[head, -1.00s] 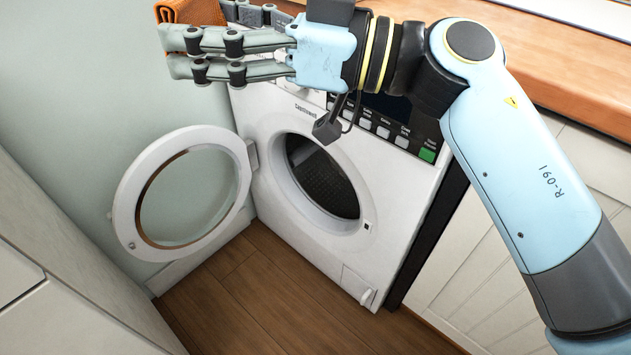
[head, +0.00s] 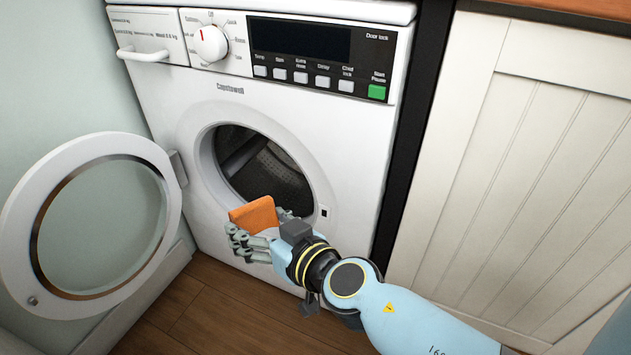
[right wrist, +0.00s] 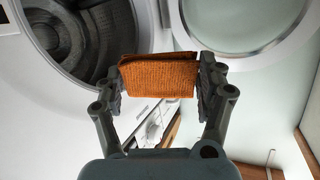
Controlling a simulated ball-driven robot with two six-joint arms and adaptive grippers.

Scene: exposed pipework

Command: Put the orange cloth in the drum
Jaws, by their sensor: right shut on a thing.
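The orange cloth (head: 256,216) is a folded piece held in my right gripper (head: 242,237), just in front of the lower left of the washing machine's opening. In the right wrist view the cloth (right wrist: 158,77) sits between both fingers of the gripper (right wrist: 160,88), which are shut on it. The drum (head: 268,172) is dark, ribbed metal and open to the front. It also shows in the right wrist view (right wrist: 107,35), at the upper left beyond the cloth. The cloth is outside the drum. My left gripper is not in view.
The machine's round door (head: 165,215) stands wide open to the left. The white machine front (head: 170,100) surrounds the opening. A pale panelled cabinet (head: 510,150) stands on the right. Clear wooden floor (head: 215,310) lies below.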

